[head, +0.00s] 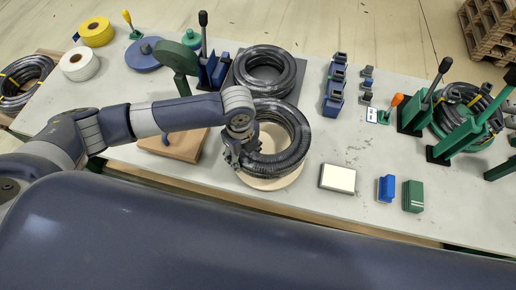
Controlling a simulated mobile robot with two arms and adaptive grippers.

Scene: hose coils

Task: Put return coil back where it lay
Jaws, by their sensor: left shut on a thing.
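A black ribbed hose coil (290,152) is over a round pale wooden disc (264,184) at the middle of the bench. My left gripper (234,156) is shut on the left side of this coil; its fingers are largely hidden by the wrist and hose. I cannot tell whether the coil touches the disc or hangs just above it. A second black coil (284,78) lies on a dark square plate (298,93) behind it. No label that names the return coil is readable. My right gripper is out of view.
A brown wooden block (172,146) lies under my left forearm. A white-topped box (338,179), a blue block (386,188) and a green box (413,196) stand at the front right. Green clamps with a coil (462,105) stand at the right. Dark blue blocks (333,104) stand behind.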

